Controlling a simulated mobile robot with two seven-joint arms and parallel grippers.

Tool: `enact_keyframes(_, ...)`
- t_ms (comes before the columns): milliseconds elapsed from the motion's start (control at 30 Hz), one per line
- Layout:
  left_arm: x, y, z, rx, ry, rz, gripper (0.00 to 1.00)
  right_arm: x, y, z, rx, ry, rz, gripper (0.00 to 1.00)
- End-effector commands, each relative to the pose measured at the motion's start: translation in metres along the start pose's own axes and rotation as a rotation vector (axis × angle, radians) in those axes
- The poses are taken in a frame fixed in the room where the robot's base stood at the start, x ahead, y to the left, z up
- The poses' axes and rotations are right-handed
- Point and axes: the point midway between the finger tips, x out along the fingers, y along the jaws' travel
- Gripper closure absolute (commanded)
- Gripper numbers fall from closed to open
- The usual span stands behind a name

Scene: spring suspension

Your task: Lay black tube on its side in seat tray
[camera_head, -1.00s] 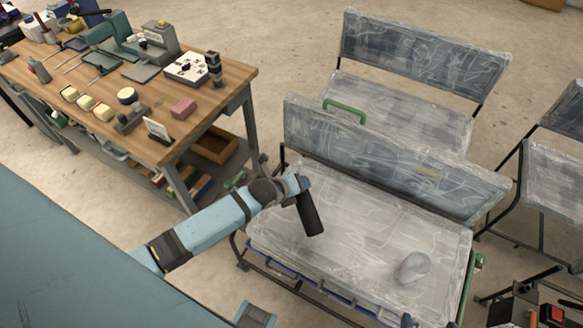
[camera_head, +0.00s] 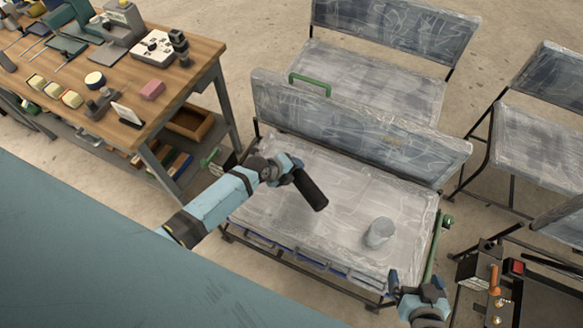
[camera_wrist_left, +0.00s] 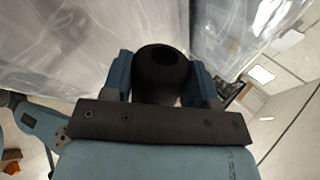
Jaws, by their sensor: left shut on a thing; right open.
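The black tube (camera_head: 311,191) is held by my left gripper (camera_head: 292,170) over the left part of the seat tray (camera_head: 345,187). The tube slants down to the right, its lower end toward the seat; I cannot tell whether it touches. In the left wrist view the tube (camera_wrist_left: 162,72) sits between the blue fingers of the gripper (camera_wrist_left: 160,85), its round dark end toward the camera. The seat tray is pale, scuffed and wrapped-looking, with a backrest behind. My right gripper (camera_head: 407,287) is open at the seat's front right edge, apart from the tube.
A grey cylinder (camera_head: 379,233) stands on the right part of the seat tray. The backrest (camera_head: 355,125) rises behind. A wooden workbench (camera_head: 150,75) with tools is at the left. A dark cart (camera_head: 520,295) stands at the lower right. The seat's middle is clear.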

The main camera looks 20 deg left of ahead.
Motion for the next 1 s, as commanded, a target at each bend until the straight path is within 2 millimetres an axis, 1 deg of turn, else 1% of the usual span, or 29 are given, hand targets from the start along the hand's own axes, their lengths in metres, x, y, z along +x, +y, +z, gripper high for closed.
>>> enact_keyframes(33,0.008,0.008,-0.001,-0.002,0.001,0.000,0.85,0.005,0.000,0.007,0.000,0.001,-0.002,0.02)
enact_keyframes(467,0.045,0.044,0.000,-0.001,0.000,0.000,0.85,0.028,-0.005,0.034,-0.004,0.006,-0.017,0.02)
enact_keyframes(700,0.065,0.064,0.001,0.004,-0.001,-0.001,0.85,0.044,-0.002,0.059,-0.006,0.003,-0.013,0.02)
enact_keyframes(867,0.073,0.072,0.001,0.003,-0.001,0.000,0.85,0.050,0.000,0.071,-0.007,-0.003,-0.010,0.02)
enact_keyframes(1000,0.075,0.074,0.001,0.001,-0.001,-0.001,0.85,0.052,0.001,0.073,-0.007,-0.003,-0.009,0.02)
